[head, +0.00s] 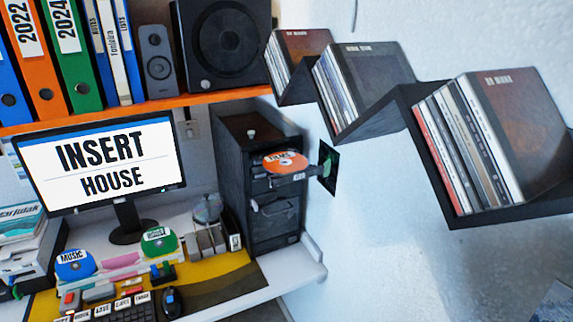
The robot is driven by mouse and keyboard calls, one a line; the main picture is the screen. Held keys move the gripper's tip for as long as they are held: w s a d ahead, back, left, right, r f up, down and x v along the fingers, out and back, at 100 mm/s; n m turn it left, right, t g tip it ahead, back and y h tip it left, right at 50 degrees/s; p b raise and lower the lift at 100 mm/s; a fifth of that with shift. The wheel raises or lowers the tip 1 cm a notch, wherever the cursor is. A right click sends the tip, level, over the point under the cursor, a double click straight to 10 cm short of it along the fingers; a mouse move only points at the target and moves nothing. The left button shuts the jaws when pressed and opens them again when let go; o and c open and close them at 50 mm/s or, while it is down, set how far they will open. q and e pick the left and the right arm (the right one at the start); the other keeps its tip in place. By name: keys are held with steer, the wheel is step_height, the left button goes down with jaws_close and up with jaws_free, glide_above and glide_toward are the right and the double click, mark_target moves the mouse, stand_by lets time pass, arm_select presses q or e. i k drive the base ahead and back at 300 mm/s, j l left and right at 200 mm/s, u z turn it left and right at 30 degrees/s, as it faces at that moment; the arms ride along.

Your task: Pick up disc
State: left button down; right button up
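An orange disc (285,161) lies on the pulled-out drive tray of the black computer tower (262,215); its label is too small to read surely. A blue disc (75,264) labelled MUSIC stands tilted up on the desk at the lower left. A green disc (159,240) stands tilted up near the monitor's foot; its label is hard to read. The monitor (99,164) shows the words INSERT HOUSE. Neither of my grippers can be made out in the head view.
Zigzag wall shelves (440,180) hold several thin cases at the right. An orange shelf (135,109) with binders and a speaker (226,45) hangs above the monitor. A keyboard (125,308) and mouse (172,302) occupy the desk front. A dark card-like item (328,167) is beside the tray.

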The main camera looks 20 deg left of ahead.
mark_target(283, 163)
steer(key=u, duration=1.95)
steer(key=i+j, duration=0.15)
steer(key=i, duration=0.4)
